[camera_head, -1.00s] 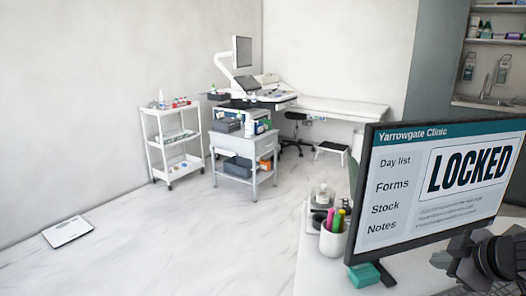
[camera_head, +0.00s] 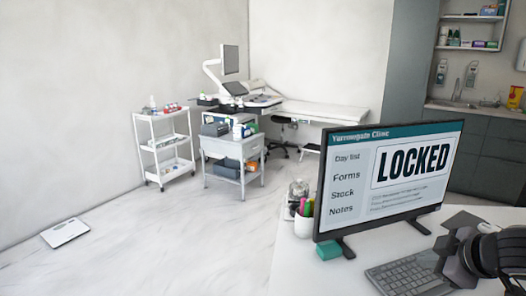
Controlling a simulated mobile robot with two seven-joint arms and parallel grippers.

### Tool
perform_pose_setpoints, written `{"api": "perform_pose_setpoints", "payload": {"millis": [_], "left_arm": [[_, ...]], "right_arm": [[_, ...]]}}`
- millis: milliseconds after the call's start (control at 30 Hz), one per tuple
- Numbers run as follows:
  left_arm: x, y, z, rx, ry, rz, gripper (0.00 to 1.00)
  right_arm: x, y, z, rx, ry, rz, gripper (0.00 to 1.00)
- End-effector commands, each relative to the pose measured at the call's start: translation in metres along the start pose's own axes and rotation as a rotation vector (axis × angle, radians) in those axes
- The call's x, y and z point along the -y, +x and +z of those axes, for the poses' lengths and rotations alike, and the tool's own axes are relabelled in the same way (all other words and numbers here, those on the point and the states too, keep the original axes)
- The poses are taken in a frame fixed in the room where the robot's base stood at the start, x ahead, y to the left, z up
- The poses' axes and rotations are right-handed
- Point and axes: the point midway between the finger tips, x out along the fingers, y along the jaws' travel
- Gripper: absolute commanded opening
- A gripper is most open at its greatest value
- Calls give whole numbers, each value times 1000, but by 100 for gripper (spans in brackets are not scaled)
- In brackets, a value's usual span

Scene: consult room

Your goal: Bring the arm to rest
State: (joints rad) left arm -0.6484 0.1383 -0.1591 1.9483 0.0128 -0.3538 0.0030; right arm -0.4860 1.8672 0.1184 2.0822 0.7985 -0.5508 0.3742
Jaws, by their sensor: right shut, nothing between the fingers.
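My right gripper (camera_head: 456,258) shows at the lower right, over the desk and beside the right end of the keyboard. It is shut and empty. My right arm comes in from the right edge. The monitor (camera_head: 395,178) stands on the desk to the left of and behind the gripper. Its screen reads LOCKED under a Yarrowgate Clinic banner. My left gripper is not in view.
The white desk (camera_head: 300,270) bears a keyboard (camera_head: 405,278), a pen cup (camera_head: 304,224) and a teal block (camera_head: 328,251). A white cart (camera_head: 166,147), a grey cart (camera_head: 222,155) and an exam couch (camera_head: 325,108) stand farther back. A floor scale (camera_head: 65,232) lies left. The floor between is clear.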

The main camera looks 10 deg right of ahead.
Motion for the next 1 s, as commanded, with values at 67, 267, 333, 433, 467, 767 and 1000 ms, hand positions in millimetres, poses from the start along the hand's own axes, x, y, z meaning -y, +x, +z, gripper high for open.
{"api": "perform_pose_setpoints", "payload": {"millis": [67,267,333,433,467,767,1000], "left_arm": [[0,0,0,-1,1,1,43],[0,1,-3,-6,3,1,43],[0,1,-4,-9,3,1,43],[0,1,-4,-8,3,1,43],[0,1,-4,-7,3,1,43],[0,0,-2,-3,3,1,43],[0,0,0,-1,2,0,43]], "right_arm": [[14,4,19,21,31,-10,0],[48,10,58,76,88,-21,0],[64,12,70,95,109,-29,0],[86,14,85,123,141,-38,0],[93,14,89,131,149,-41,0],[169,12,115,214,259,-80,0],[231,2,116,283,365,-119,0]]}}
